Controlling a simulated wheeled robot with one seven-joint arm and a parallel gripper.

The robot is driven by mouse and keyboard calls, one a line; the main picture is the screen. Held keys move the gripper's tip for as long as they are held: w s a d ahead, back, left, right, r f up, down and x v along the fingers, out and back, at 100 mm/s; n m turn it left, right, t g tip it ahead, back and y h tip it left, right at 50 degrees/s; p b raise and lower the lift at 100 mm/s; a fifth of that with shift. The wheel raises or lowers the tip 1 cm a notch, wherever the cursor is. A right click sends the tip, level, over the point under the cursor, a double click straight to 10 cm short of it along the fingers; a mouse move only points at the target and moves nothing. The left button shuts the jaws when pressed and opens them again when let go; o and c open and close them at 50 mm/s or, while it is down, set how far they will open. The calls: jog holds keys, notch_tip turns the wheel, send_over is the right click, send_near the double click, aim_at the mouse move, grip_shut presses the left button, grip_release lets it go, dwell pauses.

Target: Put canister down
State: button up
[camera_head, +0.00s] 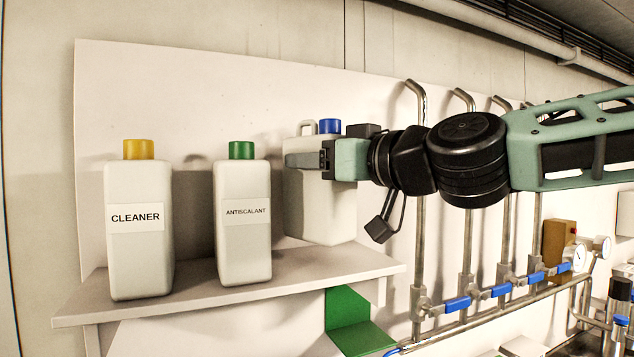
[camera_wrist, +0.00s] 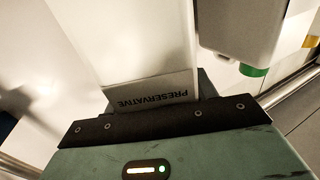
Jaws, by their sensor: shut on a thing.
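The held canister (camera_head: 322,215) is white with a blue cap and a handle. My gripper (camera_head: 303,160) is shut on its upper part, with a dark finger across its front face. The canister is roughly upright over the right end of the shelf (camera_head: 330,276); I cannot tell whether its base touches the shelf. In the wrist view, the canister's label (camera_wrist: 155,94) reads PRESERVATIVE, and the dark gripper edge (camera_wrist: 160,130) lies right against it. The canister's far side is hidden.
The ANTISCALANT canister (camera_head: 243,250) with a green cap stands just left of the held one. The CLEANER canister (camera_head: 140,260) with a yellow cap stands farther left. Vertical pipes (camera_head: 467,235) with blue-handled valves (camera_head: 458,304) are to the right. A green bracket (camera_head: 347,320) is below the shelf.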

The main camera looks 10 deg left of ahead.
aim_at(320, 183)
jog(key=shift+f, duration=1.55)
jog(key=shift+f, duration=0.15)
jog(key=o, duration=1.6)
jog(key=shift+o, duration=0.2)
jog(key=b+v, duration=0.2)
jog(key=v, duration=1)
jog(key=shift+b, duration=0.4)
jog(key=shift+d, duration=0.15)
